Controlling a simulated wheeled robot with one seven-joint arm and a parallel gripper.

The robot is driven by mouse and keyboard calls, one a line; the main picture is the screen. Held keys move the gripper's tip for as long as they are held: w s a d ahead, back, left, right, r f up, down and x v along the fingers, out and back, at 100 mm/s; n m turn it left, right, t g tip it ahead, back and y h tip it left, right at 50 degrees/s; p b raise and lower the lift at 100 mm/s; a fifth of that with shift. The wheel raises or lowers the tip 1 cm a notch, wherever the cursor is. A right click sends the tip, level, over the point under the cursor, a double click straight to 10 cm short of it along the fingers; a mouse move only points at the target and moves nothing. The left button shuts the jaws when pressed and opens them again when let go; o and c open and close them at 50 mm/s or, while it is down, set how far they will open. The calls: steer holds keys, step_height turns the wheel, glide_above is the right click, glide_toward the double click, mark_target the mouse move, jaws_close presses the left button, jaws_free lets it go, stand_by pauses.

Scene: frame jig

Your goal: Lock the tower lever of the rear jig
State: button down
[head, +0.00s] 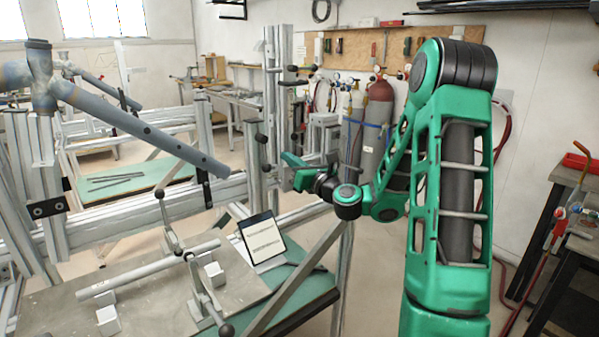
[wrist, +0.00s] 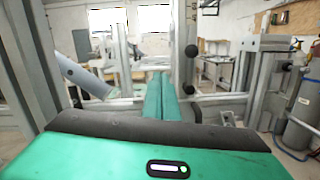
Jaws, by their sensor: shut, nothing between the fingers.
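The jig's upright metal tower (head: 275,90) stands just left of my gripper (head: 290,160) in the head view. Dark knobs (head: 292,68) stick out of the tower's right side, and another dark knob (head: 262,138) sits lower on its left. In the wrist view the tower (wrist: 182,45) rises right of my fingers (wrist: 160,95), with dark knobs (wrist: 191,50) along it. My fingers are together and hold nothing. They point forward past the tower; I cannot tell whether they touch it. Which knob belongs to the tower lever, and whether that lever is locked, I cannot tell.
A blue-grey bicycle frame (head: 130,122) is held at the left. A bench with a tube fixture (head: 150,272) and a tablet (head: 262,240) is in front. Gas cylinders (head: 377,120) stand behind my arm. A dark bench (head: 560,215) is at the right.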

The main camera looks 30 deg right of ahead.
steer(key=s, duration=0.7)
steer(key=shift+f, duration=0.4)
steer(key=shift+s, duration=0.15)
